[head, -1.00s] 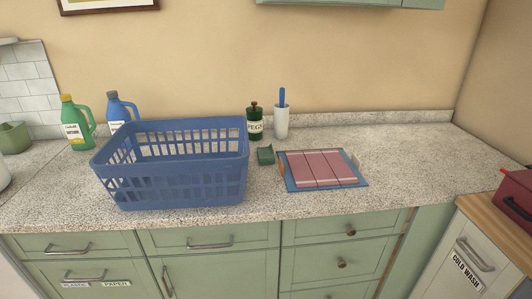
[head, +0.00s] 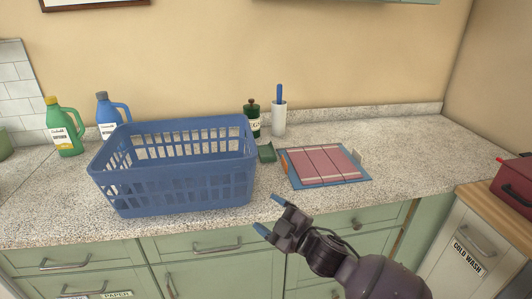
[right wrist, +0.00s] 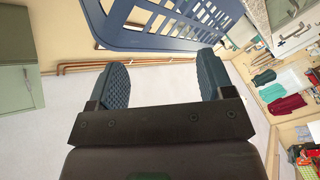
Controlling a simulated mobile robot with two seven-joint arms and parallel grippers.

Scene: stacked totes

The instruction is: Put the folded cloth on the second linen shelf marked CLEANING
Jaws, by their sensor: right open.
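A pink folded cloth (head: 322,165) with pale stripes lies flat on a blue board (head: 366,181) on the counter, in the head view. My right gripper (head: 271,215) is open and empty, in front of the counter's front edge, left of and nearer than the cloth. Its two blue fingers stand apart in the right wrist view (right wrist: 163,82), with nothing between them. My left gripper is not in view. No shelf marked CLEANING can be made out.
A blue laundry basket (head: 180,192) stands on the counter left of the board. A green scrubber (head: 267,152), dark green jar (head: 252,120) and white holder (head: 279,119) stand behind. The right wrist view shows a rack with red folded textiles (right wrist: 288,104). The counter right of the board is clear.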

